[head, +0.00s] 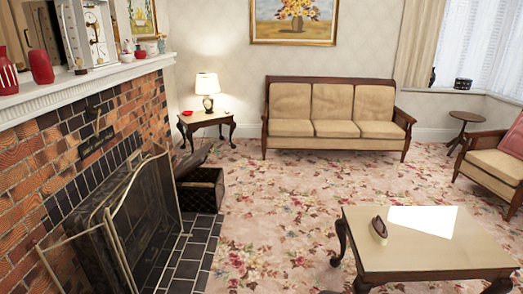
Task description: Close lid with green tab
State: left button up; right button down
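A dark box (199,190) stands on the floor at the corner of the hearth, left of the middle. A brown slanted panel (192,159), which looks like its lid, is raised at the box's back left. I cannot make out a green tab on it. Neither of my grippers is in view.
A gold-framed fire screen (147,215) stands on the tiled hearth (190,262) left of the box. A side table (205,125) with a lit lamp (207,88) is behind the box. A coffee table (430,255) is at the front right. The flowered carpet (270,190) between is clear.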

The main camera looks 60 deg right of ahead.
aim_at(198, 158)
jog(key=z, duration=1.6)
jog(key=i+z, duration=0.35)
jog(key=i, duration=1.45)
jog(key=i+l, duration=0.1)
jog(key=i, duration=0.7)
jog(key=i+u, duration=0.1)
jog(key=i, duration=0.7)
jog(key=l, duration=0.05)
